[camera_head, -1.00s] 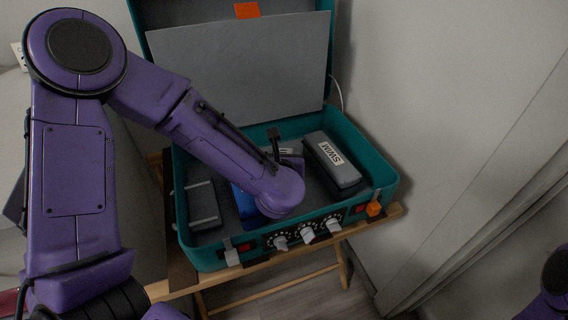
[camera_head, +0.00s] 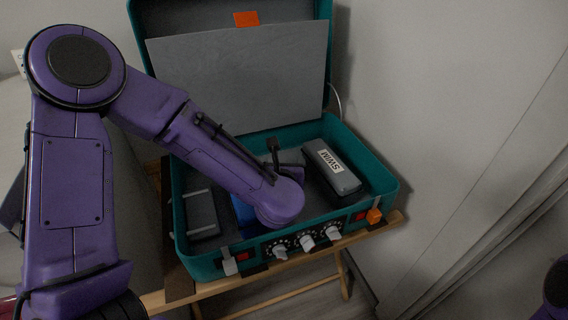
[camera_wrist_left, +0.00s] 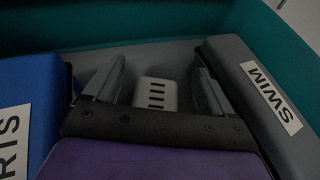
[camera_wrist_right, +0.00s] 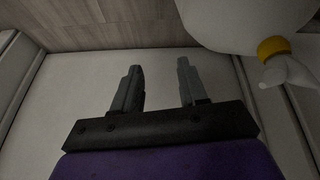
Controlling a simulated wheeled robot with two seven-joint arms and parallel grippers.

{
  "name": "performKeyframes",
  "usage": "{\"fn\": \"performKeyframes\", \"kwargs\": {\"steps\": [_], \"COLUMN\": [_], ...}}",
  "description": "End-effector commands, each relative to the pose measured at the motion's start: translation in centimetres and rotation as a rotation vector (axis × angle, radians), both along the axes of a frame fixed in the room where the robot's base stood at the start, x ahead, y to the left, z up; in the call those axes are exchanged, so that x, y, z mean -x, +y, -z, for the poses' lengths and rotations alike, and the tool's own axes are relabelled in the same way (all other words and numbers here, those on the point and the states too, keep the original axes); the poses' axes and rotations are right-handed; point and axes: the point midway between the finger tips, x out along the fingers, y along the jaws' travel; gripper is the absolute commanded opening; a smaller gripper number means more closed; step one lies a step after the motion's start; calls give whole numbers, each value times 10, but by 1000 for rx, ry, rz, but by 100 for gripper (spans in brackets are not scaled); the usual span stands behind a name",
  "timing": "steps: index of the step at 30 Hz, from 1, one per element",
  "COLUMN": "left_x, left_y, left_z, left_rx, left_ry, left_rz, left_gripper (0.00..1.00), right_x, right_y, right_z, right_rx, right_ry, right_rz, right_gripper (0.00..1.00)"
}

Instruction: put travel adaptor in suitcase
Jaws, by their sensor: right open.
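The teal suitcase (camera_head: 384,184) stands open, its lid raised at the back. The travel adaptor (camera_wrist_left: 157,94), a small white block with dark slots, is inside the suitcase in the left wrist view. My left gripper (camera_wrist_left: 158,70) is low inside the suitcase, its fingers apart on either side of the adaptor with gaps showing. In the head view my left wrist hides the adaptor. My right gripper (camera_wrist_right: 161,75) is open and empty, away from the suitcase, over a pale surface.
A grey case labelled SWIM (camera_head: 333,168) lies right of my left gripper, close to its finger. A blue case (camera_head: 243,212) lies to its left, and another grey case (camera_head: 202,213) beyond that. The suitcase rests on a wooden folding stand (camera_head: 342,276). A white rounded object (camera_wrist_right: 245,25) is near my right gripper.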

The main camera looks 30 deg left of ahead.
Motion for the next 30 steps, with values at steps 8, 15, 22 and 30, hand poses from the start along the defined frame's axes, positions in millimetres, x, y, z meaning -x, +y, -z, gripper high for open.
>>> {"fn": "performKeyframes", "kwargs": {"steps": [8,15,22,30], "left_x": [14,67,80,101], "left_y": [-4,-31,-38,-48], "left_z": [-10,-44,-53,-55], "left_rx": [0,-6,-8,-2], "left_ry": [19,17,17,11], "left_rz": [0,2,2,2], "left_gripper": [85,85,85,85], "right_x": [0,0,0,0], "right_y": [0,0,0,0], "right_z": [-15,-39,-96,-118], "right_rx": [0,0,0,0], "right_ry": [0,0,0,0], "right_rz": [0,0,0,0], "right_gripper": [43,43,43,43]}}
